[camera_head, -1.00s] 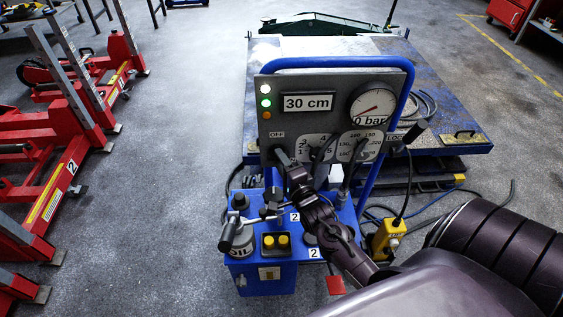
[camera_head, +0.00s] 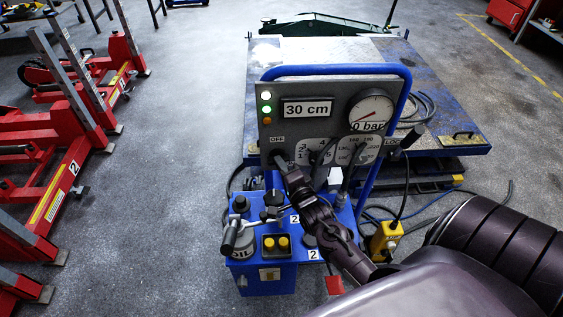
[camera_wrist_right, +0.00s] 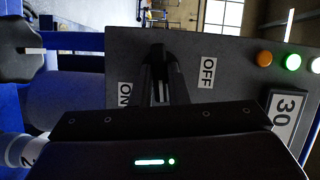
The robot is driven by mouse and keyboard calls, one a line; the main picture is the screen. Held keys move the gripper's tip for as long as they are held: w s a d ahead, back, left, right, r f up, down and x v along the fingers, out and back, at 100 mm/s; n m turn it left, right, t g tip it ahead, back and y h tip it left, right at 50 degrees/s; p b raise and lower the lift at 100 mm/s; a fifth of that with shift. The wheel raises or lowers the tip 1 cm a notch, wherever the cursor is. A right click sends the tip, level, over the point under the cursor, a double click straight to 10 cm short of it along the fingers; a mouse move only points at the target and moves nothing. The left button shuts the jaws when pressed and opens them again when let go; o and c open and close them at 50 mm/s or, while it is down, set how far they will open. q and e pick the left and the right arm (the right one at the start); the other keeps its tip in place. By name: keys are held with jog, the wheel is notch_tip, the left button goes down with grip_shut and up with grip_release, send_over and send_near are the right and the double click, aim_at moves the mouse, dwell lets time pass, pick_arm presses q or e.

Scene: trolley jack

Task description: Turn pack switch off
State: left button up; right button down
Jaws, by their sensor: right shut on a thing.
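The grey control panel (camera_head: 330,88) stands on a blue-framed unit and carries the pack switch on its left part. The OFF label (camera_head: 277,140) shows just above the switch; in the right wrist view the OFF label (camera_wrist_right: 207,73) is right of the fingers and the ON label (camera_wrist_right: 125,94) left of them. My right gripper (camera_head: 280,160), also in the right wrist view (camera_wrist_right: 159,62), is shut on the pack switch, between these labels. The fingers mostly hide the switch, so its exact position cannot be told. My left gripper is not in view.
The panel has white, green and orange lights, a 30 cm display (camera_head: 307,107) and a pressure gauge (camera_head: 371,110). Levers stand right of my gripper. The blue unit below holds yellow buttons (camera_head: 275,243) and a knob. Red jacks (camera_head: 62,130) stand at left; hoses lie at right.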

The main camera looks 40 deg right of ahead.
jog(key=n+g+h+p, duration=0.1)
jog(key=n+g+p, duration=0.1)
jog(key=n+p, duration=0.2)
jog(key=n+g+h+p, duration=0.1)
jog(key=n+g+p, duration=0.1)
jog(key=n+p, duration=0.1)
jog(key=a+n+g+h+p, duration=0.1)
jog(key=n+h+p, duration=0.1)
jog(key=n+p, duration=0.2)
jog(key=shift+w+r+n+g+p, duration=0.2)
jog(key=shift+r+n+g+p, duration=0.15)
jog(key=shift+p, duration=0.25)
jog(key=shift+d, duration=0.1)
dwell(0.5)
jog(key=c, duration=1.4)
grip_release()
